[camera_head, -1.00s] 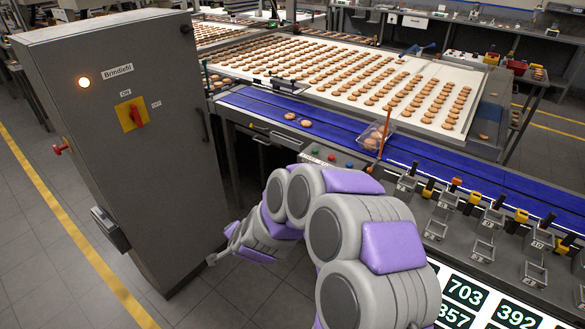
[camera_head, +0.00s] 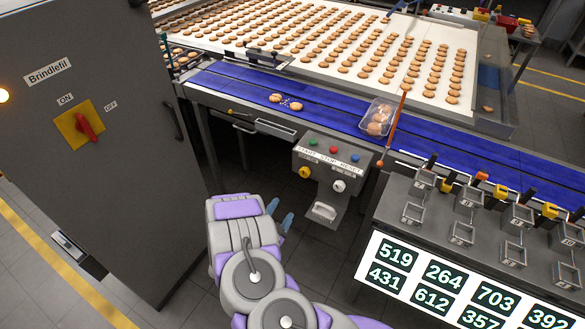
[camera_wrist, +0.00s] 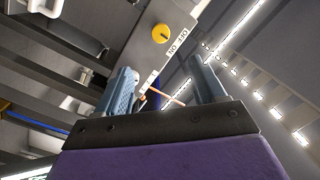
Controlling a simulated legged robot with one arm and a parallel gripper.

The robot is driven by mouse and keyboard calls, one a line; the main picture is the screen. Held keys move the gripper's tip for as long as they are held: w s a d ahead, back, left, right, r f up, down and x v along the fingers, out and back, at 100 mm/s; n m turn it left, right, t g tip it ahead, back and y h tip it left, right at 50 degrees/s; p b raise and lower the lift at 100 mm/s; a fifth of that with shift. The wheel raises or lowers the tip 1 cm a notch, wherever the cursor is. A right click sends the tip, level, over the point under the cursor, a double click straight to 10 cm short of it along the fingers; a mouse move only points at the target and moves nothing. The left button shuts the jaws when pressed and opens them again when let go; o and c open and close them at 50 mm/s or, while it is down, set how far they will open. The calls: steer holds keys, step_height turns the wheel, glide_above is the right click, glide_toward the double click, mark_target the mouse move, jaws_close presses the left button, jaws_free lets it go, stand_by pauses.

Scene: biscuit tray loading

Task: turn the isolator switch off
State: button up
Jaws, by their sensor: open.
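The isolator switch (camera_head: 86,126) is a red handle on a yellow plate on the grey Brindlefil cabinet (camera_head: 140,200) at the left. ON is printed above the plate and OFF to its right. The handle leans slightly from upright, its top toward the ON side. My gripper (camera_head: 280,216) is open and empty, low between the cabinet and the conveyor, well to the right of the switch and apart from it. In the wrist view my gripper (camera_wrist: 165,88) shows two blue-grey fingers spread apart. The switch is not in the wrist view.
A button box (camera_head: 335,165) with START, STOP and RESET hangs below the blue conveyor (camera_head: 340,118). A lit lamp (camera_head: 4,95) and a handle (camera_head: 173,120) are on the cabinet. A clear tray of biscuits (camera_head: 377,118) sits on the belt. Floor shows between cabinet and conveyor.

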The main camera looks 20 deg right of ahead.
mark_target(303, 175)
steer(key=b+x, duration=0.2)
steer(key=x, duration=1.5)
steer(key=shift+w+d+r, duration=0.15)
steer(key=shift+d+r, duration=0.05)
steer(key=shift+d, duration=0.25)
steer(key=shift+c, duration=0.2)
steer(key=c, duration=1)
